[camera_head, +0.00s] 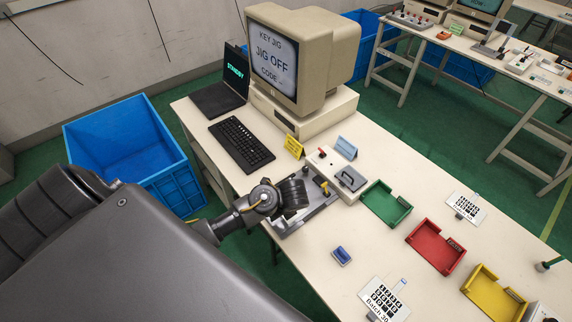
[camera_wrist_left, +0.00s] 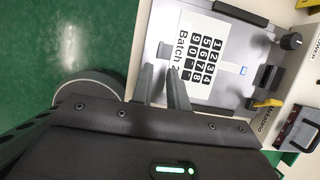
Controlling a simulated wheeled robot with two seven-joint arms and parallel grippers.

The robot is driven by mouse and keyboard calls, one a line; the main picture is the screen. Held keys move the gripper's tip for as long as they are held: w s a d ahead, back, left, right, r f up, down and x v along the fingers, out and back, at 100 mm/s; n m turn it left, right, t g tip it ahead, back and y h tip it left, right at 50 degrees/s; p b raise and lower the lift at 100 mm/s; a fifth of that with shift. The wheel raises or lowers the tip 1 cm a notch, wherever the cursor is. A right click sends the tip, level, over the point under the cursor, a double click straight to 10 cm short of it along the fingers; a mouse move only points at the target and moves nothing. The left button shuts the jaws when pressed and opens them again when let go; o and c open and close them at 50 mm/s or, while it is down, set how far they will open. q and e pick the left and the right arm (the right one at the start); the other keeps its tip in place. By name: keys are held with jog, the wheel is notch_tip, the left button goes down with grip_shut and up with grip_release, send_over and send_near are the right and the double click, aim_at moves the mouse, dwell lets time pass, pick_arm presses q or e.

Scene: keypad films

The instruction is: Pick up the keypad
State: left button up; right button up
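A white keypad film (camera_wrist_left: 207,48) with black number keys and a "Batch" label lies on the grey jig plate (camera_wrist_left: 163,22) in the left wrist view. Part of its label end is hidden by a finger. My left gripper (camera_wrist_left: 161,70) is at the film's near left edge, its two fingers apart with a gap between them. I cannot tell whether the film's edge lies between them. In the head view my left wrist covers most of the jig (camera_head: 318,212). Two other keypad films lie on the table, one at the back right (camera_head: 466,207) and one in front (camera_head: 384,300). My right gripper does not show.
Green (camera_head: 386,204), red (camera_head: 435,247) and yellow (camera_head: 494,293) trays stand right of the jig. A keyboard (camera_head: 241,144), a laptop (camera_head: 222,92) and a monitor (camera_head: 290,55) stand behind. A blue stamp-like block (camera_head: 341,256) lies in front. A blue crate (camera_head: 130,140) stands left.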

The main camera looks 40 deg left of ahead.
pick_arm(q)
jog(key=shift+p+x, duration=0.3)
jog(key=shift+x, duration=2.45)
jog(key=shift+s, duration=0.1)
grip_shut()
